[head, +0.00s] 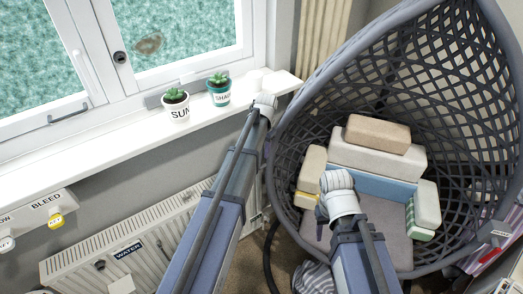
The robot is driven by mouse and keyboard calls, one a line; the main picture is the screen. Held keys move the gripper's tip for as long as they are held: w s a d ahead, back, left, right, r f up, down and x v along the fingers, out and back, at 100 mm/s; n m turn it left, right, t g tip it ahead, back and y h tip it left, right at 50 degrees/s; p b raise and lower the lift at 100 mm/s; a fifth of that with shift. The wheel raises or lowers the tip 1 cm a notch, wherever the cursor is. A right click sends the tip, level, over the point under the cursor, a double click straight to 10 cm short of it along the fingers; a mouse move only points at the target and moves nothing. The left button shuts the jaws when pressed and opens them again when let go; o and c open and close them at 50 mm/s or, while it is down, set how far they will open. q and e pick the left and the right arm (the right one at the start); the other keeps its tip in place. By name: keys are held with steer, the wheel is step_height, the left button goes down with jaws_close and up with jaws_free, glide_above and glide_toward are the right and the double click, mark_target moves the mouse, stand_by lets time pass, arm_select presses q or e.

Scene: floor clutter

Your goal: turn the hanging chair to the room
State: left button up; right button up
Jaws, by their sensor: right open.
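The hanging chair (332,70) is a grey woven egg-shaped basket on the right of the head view. Its opening faces me, and several blocks or cushions sit inside on a grey seat pad (385,218). My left gripper (265,103) is at the chair's left rim, close to the end of the window sill. Its fingers are too small to make out, and I cannot tell if it touches the rim. My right gripper (338,183) is open in front of the chair's opening, over the blocks in the picture. Part of the seat is hidden behind my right arm.
Two small potted plants, one marked SUN (176,105) and one teal (219,90), stand on the white sill (105,138). A white radiator (140,238) with a WATER label is below. Beige curtain (320,35) hangs behind the chair. Striped cloth (313,277) lies on the floor.

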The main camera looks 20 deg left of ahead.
arm_select(q)
steer(key=shift+o, duration=0.2)
steer(key=r+p, duration=0.8)
steer(key=shift+s+d, duration=0.3)
arm_select(e)
step_height(320, 180, up, 8)
arm_select(q)
steer(key=shift+f, duration=0.15)
arm_select(e)
steer(key=shift+f, duration=0.15)
